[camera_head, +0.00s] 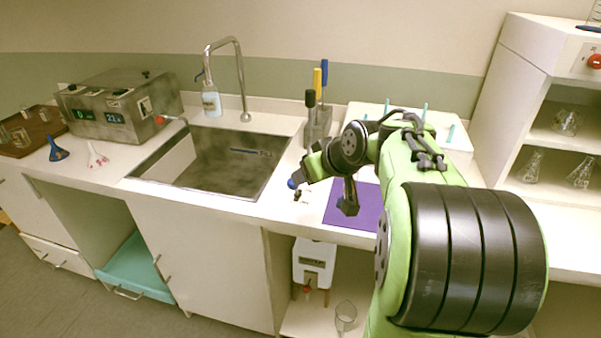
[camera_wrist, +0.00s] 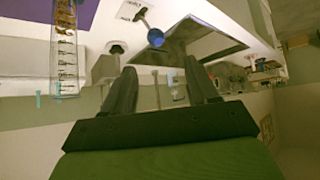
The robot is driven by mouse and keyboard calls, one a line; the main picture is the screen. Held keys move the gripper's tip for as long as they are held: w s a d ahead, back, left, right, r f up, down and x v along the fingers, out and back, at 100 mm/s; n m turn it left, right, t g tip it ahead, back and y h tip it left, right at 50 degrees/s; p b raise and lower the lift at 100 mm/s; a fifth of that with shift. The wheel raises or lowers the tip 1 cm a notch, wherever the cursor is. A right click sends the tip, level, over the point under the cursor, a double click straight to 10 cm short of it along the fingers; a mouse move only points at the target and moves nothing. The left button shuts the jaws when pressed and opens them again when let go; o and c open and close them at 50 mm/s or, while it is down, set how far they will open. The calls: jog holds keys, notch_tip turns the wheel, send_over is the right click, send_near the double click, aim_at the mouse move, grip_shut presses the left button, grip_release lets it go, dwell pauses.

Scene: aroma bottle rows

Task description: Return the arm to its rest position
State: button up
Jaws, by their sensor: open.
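My green and black arm (camera_head: 412,165) reaches over the counter from the lower right in the head view, bent at the elbow and wrist. In that view my gripper end is near the sink's right side and the purple mat (camera_head: 352,205), above the counter, and its fingers are hard to make out. In the wrist view my gripper (camera_wrist: 160,68) shows two dark fingers spread apart with nothing held between them. A small item with a blue ball (camera_wrist: 155,38) lies beyond the fingertips; a blue end (camera_head: 291,184) also shows beside the mat in the head view.
The sink (camera_head: 215,160) with its tall faucet (camera_head: 241,75) is left of my gripper. A holder (camera_head: 317,128) with upright tools stands behind it, and a white rack (camera_head: 375,113) with pegs behind the arm. Shelves (camera_head: 515,95) with glassware stand at right. A graduated clear vessel (camera_wrist: 66,50) shows in the wrist view.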

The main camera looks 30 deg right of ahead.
jog(key=shift+v, duration=1.3)
